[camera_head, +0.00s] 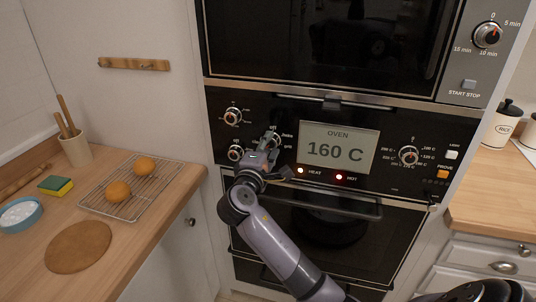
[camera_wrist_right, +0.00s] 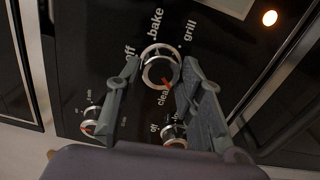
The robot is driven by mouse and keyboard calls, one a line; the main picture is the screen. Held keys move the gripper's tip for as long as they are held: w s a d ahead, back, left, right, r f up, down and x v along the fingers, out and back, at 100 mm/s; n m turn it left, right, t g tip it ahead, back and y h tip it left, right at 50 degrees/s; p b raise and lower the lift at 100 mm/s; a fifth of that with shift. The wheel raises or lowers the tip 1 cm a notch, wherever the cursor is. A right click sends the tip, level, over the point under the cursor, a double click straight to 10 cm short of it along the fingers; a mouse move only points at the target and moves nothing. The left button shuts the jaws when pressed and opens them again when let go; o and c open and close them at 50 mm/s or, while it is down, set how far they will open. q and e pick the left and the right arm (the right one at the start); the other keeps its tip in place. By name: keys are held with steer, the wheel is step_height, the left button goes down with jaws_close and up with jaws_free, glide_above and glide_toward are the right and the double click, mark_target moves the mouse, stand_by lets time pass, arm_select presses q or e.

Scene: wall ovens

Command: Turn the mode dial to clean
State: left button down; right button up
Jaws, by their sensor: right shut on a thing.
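The mode dial (camera_wrist_right: 160,66) is a round metal knob on the black oven panel, with "bake", "grill" and a partly hidden "clean" printed around it. Its red mark is at the lower right of the knob, close to the "clean" lettering. My right gripper (camera_wrist_right: 160,72) is shut on the mode dial, with one finger on each side of it. In the head view my right gripper (camera_head: 268,148) covers most of the dial, left of the display. My left gripper is not in view.
Other knobs (camera_head: 232,116) sit close left of my gripper, and a temperature knob (camera_head: 408,155) is to the right. The oven door handle (camera_head: 330,203) juts out below. A counter (camera_head: 130,240) stands left.

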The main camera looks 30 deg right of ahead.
steer(key=shift+f+m+b, duration=0.15)
steer(key=shift+m+b, duration=1.15)
steer(key=shift+m, duration=0.6)
steer(key=o, duration=1.2)
steer(key=v, duration=1.2)
